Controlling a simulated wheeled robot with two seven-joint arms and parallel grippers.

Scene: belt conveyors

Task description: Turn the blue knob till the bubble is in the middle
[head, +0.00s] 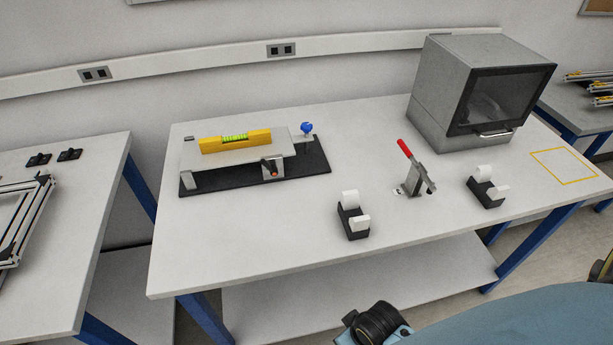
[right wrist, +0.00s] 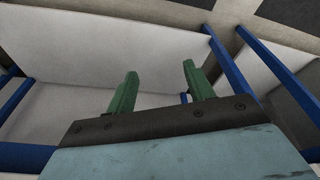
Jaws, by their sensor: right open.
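A blue knob (head: 307,128) stands at the right end of a levelling fixture with a black base (head: 312,158) and a grey top plate (head: 190,156). A yellow spirit level (head: 210,146) with a green vial (head: 234,138) lies on the plate. The bubble is too small to place in the vial. My right gripper (right wrist: 158,85) shows in the right wrist view with two green fingers apart and nothing between them. It is away from the knob. My left gripper is not in view.
Two tape dispensers (head: 354,221) (head: 487,187) and a red-handled toggle clamp (head: 410,165) stand on the white table (head: 250,240). A grey oven-like box (head: 440,95) is at the back right. The table front left is clear. A second table (head: 75,215) stands at left.

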